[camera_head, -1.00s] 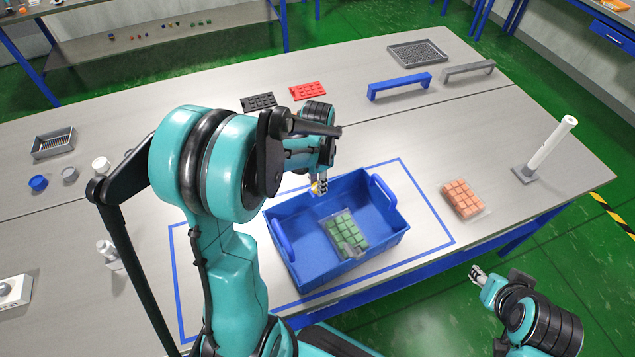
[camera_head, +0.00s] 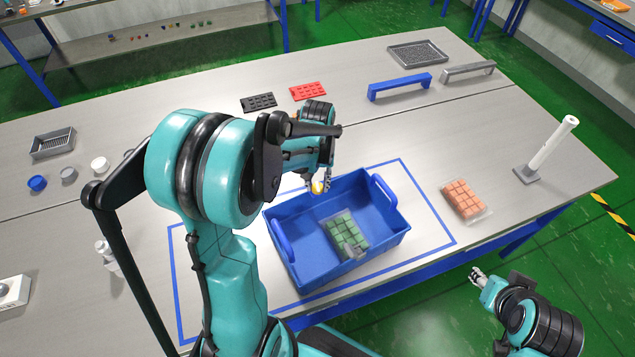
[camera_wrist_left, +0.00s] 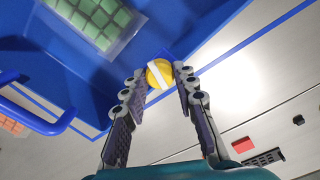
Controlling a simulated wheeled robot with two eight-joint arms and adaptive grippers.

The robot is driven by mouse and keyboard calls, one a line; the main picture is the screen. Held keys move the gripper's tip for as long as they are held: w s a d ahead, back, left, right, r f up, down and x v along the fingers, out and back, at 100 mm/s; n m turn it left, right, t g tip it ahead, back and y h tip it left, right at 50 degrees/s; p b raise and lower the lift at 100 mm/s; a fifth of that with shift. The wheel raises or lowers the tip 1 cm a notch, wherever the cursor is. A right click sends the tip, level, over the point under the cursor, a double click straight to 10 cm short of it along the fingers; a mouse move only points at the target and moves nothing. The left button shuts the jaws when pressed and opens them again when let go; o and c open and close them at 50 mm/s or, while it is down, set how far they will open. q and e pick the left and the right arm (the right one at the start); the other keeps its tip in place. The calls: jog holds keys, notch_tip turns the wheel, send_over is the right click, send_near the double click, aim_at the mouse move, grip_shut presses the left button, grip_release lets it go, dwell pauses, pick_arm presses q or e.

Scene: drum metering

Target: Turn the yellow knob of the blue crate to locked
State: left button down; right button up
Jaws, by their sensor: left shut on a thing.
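The blue crate (camera_head: 290,262) stands on the table inside a blue outlined rectangle. Its yellow knob (camera_head: 317,187) is on the far side wall of the crate. In the left wrist view the knob (camera_wrist_left: 160,73) is round with a white stripe across it, slanting between the fingers. My left gripper (camera_head: 319,186) is shut on the knob, with one finger on each side, as the left wrist view also shows (camera_wrist_left: 163,80). My right gripper (camera_head: 478,276) hangs low at the right, off the table's front edge, away from the crate; its finger opening is too small to judge.
A green block pack (camera_head: 345,232) lies in the crate and an orange one (camera_head: 463,200) lies to its right. A white post (camera_head: 552,145) stands at the table's right. Blue and grey handles (camera_head: 400,86) lie at the back. The table between the crate and the handles is clear.

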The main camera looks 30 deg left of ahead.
aim_at(317, 186)
pick_arm(q)
jog(key=shift+n, duration=1.7)
jog(key=c, duration=1.2)
grip_release()
notch_tip(317, 186, up, 12)
